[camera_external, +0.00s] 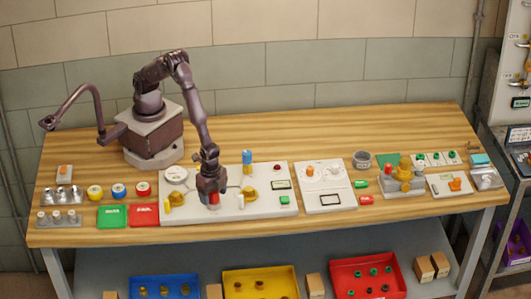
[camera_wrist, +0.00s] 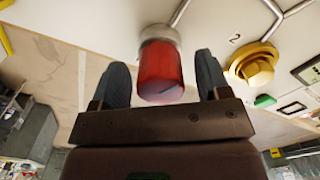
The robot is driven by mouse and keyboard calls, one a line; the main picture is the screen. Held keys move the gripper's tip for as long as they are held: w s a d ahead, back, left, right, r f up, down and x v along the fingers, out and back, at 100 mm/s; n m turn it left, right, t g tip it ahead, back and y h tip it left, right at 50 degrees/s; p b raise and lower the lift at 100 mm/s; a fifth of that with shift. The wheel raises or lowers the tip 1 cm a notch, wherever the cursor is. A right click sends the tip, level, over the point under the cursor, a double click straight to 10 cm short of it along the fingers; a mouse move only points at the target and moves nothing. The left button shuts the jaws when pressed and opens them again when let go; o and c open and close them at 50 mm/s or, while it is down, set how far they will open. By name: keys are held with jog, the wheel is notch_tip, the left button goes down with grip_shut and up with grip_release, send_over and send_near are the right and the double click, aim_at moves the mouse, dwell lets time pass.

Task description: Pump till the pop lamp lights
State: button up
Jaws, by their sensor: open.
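A red cylinder with a pale collar (camera_wrist: 160,75) stands between my gripper's two fingers (camera_wrist: 162,82) in the wrist view. The fingers are open, one on each side of it, with visible gaps. In the external view my gripper (camera_external: 211,193) is low over the left-middle of the pale pump panel (camera_external: 268,207) and hides most of the red cylinder. A yellow knob (camera_external: 249,193) is to its right, also seen in the wrist view (camera_wrist: 252,65) beside a "2". A small dark red dome (camera_external: 277,168) sits at the panel's upper right. I cannot tell which part is the pop lamp.
Another yellow knob (camera_external: 176,198) and a round gauge (camera_external: 176,174) are left of my gripper. Green and red pads (camera_external: 112,216) lie left of the panel. A second panel (camera_external: 325,201) stands to the right.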

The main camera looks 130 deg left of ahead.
notch_tip(320, 180, up, 13)
dwell(0.4)
jog(key=shift+f, duration=0.1)
notch_tip(320, 180, down, 13)
jog(key=n, duration=0.3)
jog(key=shift+n, duration=0.3)
dwell(0.4)
jog(key=shift+c, duration=0.5)
